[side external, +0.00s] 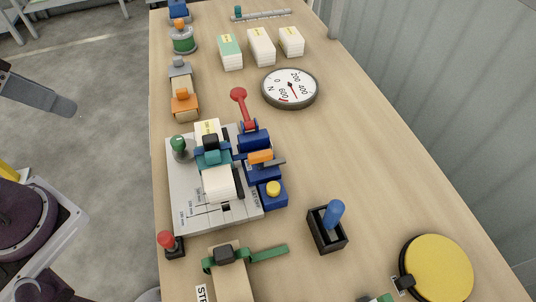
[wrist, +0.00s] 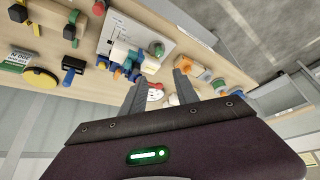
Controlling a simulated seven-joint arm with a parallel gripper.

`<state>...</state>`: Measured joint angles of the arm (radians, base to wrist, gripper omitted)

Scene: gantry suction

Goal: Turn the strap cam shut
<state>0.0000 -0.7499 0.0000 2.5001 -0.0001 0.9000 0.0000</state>
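A wooden block (side external: 232,281) near the front of the bench carries a green strap (side external: 268,253) with a dark cam buckle (side external: 224,253) on top. The strap's free end sticks out to the right. The buckle also shows small in the wrist view (wrist: 69,33), at the upper left. Whether the cam is open or shut is too small to tell. My gripper (wrist: 160,77) is open, with two grey fingers apart and nothing seen between them. It is well away from the strap block.
A grey plate (side external: 184,211) holds a strapped white box (side external: 218,184) beside a blue clamp with a red-knobbed lever (side external: 239,95). A blue lever switch (side external: 333,214), yellow disc (side external: 443,268) and red-knobbed lever (side external: 168,241) stand near the strap block. A dial gauge (side external: 290,88) stands farther back.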

